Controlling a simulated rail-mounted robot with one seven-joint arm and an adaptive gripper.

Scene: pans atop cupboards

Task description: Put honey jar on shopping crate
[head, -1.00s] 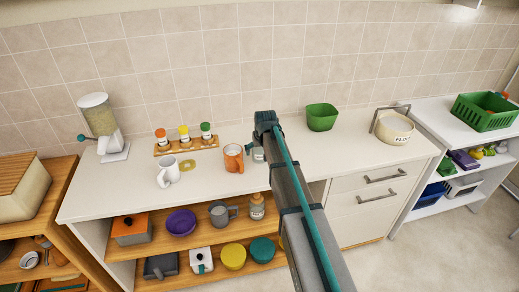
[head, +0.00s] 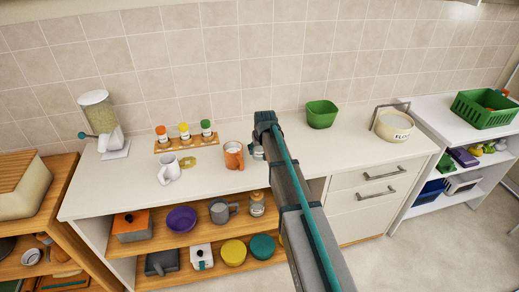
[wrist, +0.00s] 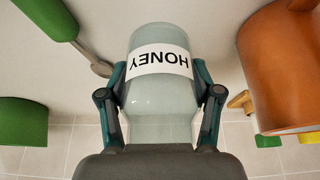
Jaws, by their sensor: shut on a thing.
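The honey jar (wrist: 160,95) is a pale, see-through jar with a white HONEY label, upside down in the wrist view. My gripper (wrist: 159,78) is shut on it, one finger on each side. In the head view the jar (head: 258,153) shows only as a small piece beside my arm, above the white counter; my arm hides most of my gripper. I cannot tell whether the jar touches the counter. The shopping crate (head: 484,110) is a green slatted basket on the white shelf unit at the far right, with something orange inside.
An orange mug (head: 233,156) stands close to the jar, also seen in the wrist view (wrist: 282,70). A white mug (head: 169,170) and spice rack (head: 185,141) are left. A green bowl (head: 321,114) and flour pot (head: 394,125) stand between jar and crate.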

